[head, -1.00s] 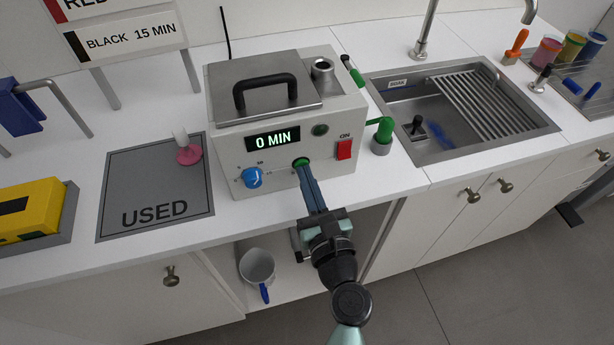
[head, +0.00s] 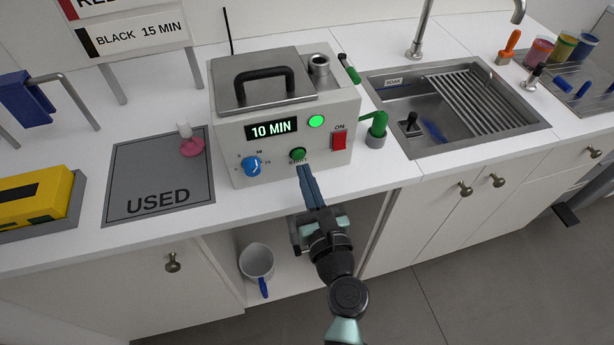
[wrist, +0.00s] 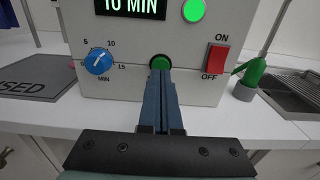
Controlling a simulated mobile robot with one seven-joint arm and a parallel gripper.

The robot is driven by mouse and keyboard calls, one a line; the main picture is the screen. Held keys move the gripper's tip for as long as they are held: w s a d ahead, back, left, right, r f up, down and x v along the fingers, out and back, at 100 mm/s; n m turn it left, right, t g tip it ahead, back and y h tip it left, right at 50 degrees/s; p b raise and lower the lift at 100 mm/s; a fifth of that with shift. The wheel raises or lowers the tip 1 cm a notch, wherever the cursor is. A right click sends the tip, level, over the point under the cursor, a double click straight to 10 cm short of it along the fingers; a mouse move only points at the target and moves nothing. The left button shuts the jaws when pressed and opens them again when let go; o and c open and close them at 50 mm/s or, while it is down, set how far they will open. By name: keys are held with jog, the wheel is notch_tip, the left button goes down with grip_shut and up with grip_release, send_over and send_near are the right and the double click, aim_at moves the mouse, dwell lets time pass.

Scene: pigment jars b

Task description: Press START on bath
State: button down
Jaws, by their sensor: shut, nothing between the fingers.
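The bath (head: 285,115) is a pale box with a metal lid and black handle on the counter. Its display (head: 272,130) reads 10 MIN and its round lamp (head: 316,121) is lit green. The green START button (head: 298,155) is on the lower front. The blue dial (head: 251,166) is to its left and the red ON/OFF switch (head: 339,140) to its right. My gripper (head: 304,170) is shut and empty, its tips just below and in front of the button. In the wrist view, the fingers (wrist: 160,76) partly cover the button (wrist: 159,62); contact cannot be told there.
A grey USED mat (head: 158,190) with a pink-and-white item lies left of the bath. A yellow box (head: 35,200) sits further left. An open shelf below holds a grey pot (head: 256,260).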

jog(key=b+v, duration=0.1)
jog(key=v, duration=0.9)
jog(key=shift+s+d, duration=0.2)
jog(key=shift+s, duration=0.05)
jog(key=w+a+r+n+t+p, duration=0.15)
jog(key=w+r+n, duration=0.25)
jog(key=r+n, duration=0.85)
jog(key=w+a+r+n+t+p, duration=0.1)
jog(key=w+a+r+n+t, duration=0.15)
jog(key=r+n, duration=1)
jog(key=s+r+n+t+h, duration=0.2)
jog(key=s+r, duration=0.1)
jog(key=r, duration=0.7)
jog(key=s+d+r+n+t+h, duration=0.1)
jog(key=s+r+n+t, duration=0.1)
jog(key=r, duration=0.8)
jog(key=s+d+r+n+t+h+p, duration=0.1)
jog(key=s+r, duration=0.4)
jog(key=r, duration=0.5)
jog(key=shift+d+n+t+h, duration=0.25)
jog(key=shift+n+t+h, duration=0.45)
jog(key=shift+n, duration=0.5)
